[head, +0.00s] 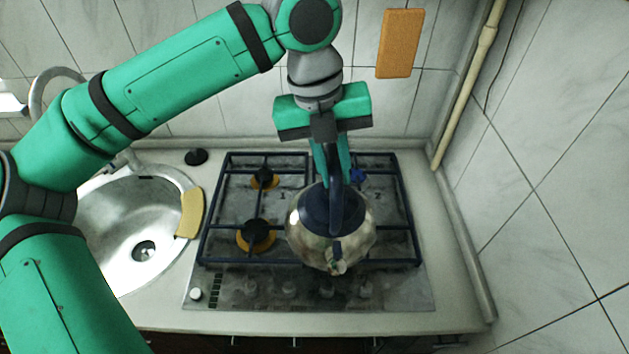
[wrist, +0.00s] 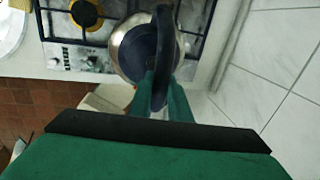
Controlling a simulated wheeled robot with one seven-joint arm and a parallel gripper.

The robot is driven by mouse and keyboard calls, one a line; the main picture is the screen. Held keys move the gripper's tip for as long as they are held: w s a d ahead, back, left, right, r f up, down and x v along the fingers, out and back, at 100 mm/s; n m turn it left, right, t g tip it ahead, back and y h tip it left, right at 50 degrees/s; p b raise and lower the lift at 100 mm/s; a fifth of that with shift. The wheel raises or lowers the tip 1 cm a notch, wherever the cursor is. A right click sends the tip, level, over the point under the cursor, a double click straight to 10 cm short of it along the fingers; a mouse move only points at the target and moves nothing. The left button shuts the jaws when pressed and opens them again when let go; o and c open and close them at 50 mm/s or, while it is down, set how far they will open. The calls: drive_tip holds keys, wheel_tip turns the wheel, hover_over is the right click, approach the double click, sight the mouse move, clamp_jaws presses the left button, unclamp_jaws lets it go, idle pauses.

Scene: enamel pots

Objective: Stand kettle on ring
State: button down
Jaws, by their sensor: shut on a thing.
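A steel kettle (head: 310,235) with a dark blue lid and handle is at the right half of the gas hob (head: 225,285), spout toward the front. It also shows in the wrist view (wrist: 122,52). My gripper (head: 332,165) is above it, with its fingers shut on the kettle's arched handle (wrist: 163,45). The kettle looks upright. It covers the front right ring, and I cannot tell whether its base touches the grate. The back right burner, with a blue part (head: 358,176), shows partly behind the handle. Two left rings (head: 257,235) are bare.
A black round object (head: 196,156) lies behind. A tiled wall (head: 560,150) and a pipe (head: 465,85) bound the right side. An orange board (head: 400,43) hangs at the back.

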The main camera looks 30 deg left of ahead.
drive_tip(key=w+d+n+t+y, duration=0.1)
drive_tip(key=w+d+n, duration=0.4)
drive_tip(key=w+n, duration=0.5)
wheel_tip(320, 180, down, 6)
drive_tip(key=w+m, duration=0.1)
drive_tip(key=shift+w+a+f+m, duration=0.15)
drive_tip(key=shift+w+m, duration=0.15)
drive_tip(key=shift+w, duration=0.05)
idle(0.3)
drive_tip(key=shift+f, duration=0.55)
idle(0.7)
drive_tip(key=c, duration=1.6)
unclamp_jaws()
drive_tip(key=shift+o, duration=0.2)
drive_tip(key=shift+f, duration=0.15)
drive_tip(key=v, duration=1.1)
drive_tip(key=shift+d, duration=0.25)
